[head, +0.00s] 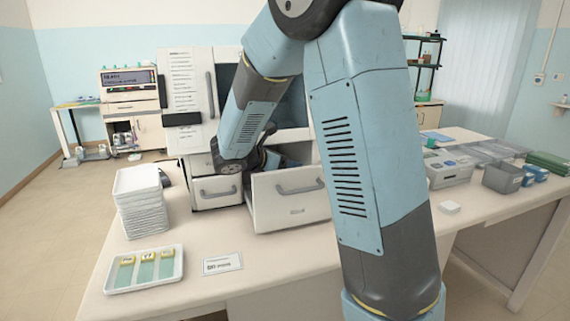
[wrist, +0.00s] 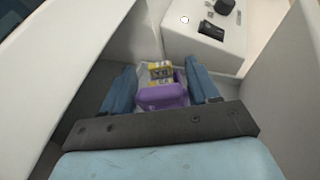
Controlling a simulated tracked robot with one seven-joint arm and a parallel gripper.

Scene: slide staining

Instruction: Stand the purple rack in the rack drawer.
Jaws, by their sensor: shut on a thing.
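The purple rack (wrist: 160,97) shows in the wrist view between the two blue fingers of my gripper (wrist: 162,88), which is shut on it. Yellow-labelled slides (wrist: 160,70) with dark print stand in the rack. The rack is inside the open drawer (wrist: 267,95), between its pale walls. I cannot tell whether it touches the drawer floor. In the head view the open drawer (head: 288,212) juts from the front of the white machine. My gripper's fingers and the rack are hidden there behind my arm and the drawer front.
A white tray (head: 111,288) with several yellow-ended slides lies at the front left, beside a stack of white trays (head: 143,213). A label card (head: 222,263) lies in front of the drawer. Grey boxes (head: 501,178) stand on the right bench. My arm crosses the middle.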

